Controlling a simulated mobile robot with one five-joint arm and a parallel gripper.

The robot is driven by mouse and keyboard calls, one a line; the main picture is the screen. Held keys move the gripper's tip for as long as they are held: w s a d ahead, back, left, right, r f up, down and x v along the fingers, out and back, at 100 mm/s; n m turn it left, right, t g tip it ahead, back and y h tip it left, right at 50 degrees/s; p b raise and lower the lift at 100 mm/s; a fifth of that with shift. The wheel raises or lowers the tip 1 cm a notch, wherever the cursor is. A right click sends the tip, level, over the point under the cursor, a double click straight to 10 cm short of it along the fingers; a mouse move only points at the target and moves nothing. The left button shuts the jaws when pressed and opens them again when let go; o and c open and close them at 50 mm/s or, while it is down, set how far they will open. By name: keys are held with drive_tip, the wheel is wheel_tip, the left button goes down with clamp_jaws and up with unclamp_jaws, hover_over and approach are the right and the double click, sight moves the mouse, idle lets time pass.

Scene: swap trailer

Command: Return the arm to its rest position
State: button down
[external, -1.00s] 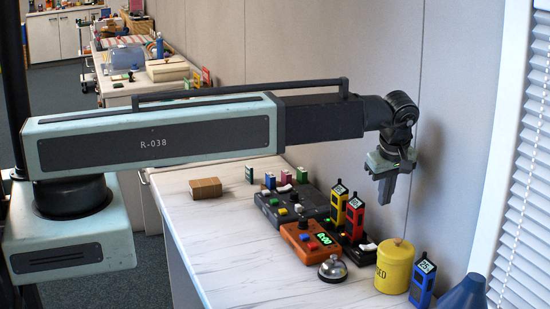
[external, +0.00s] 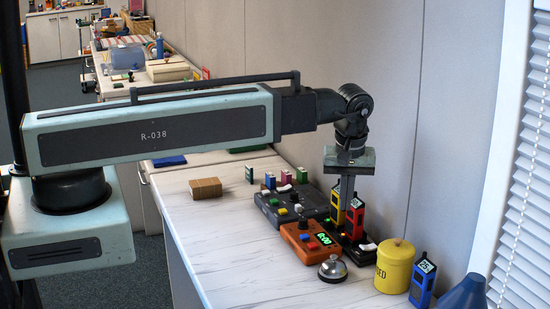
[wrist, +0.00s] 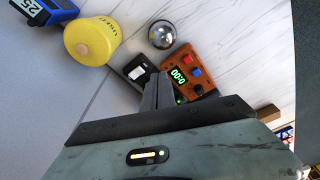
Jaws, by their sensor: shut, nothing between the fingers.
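My gripper (external: 347,190) points straight down above the back of the white counter, with its fingers together and nothing between them. In the external view its fingers overlap the yellow device (external: 337,203) and stand just left of the red device (external: 354,216); I cannot tell whether they touch. My arm reaches across from the left, its dark forearm section drawn partly in. In the wrist view the shut fingers (wrist: 158,92) cover part of a black charger base (wrist: 139,72) and sit beside the orange timer box (wrist: 188,73).
The orange timer box (external: 309,241), a silver bell (external: 332,269), a yellow canister (external: 395,266) and a blue device (external: 422,281) stand along the counter (external: 225,245). A grey button box (external: 288,207) and a wooden block (external: 205,188) lie further back. The counter's front left is clear.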

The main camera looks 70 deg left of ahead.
drive_tip(key=s+d+m+h, duration=0.1)
drive_tip(key=s+d+m, duration=0.2)
drive_tip(key=m, duration=0.9)
drive_tip(key=s, duration=0.3)
drive_tip(key=shift+s+f+m+g+h, duration=0.15)
drive_tip(key=shift+s+m+g+h, duration=0.15)
drive_tip(key=shift+m, duration=0.1)
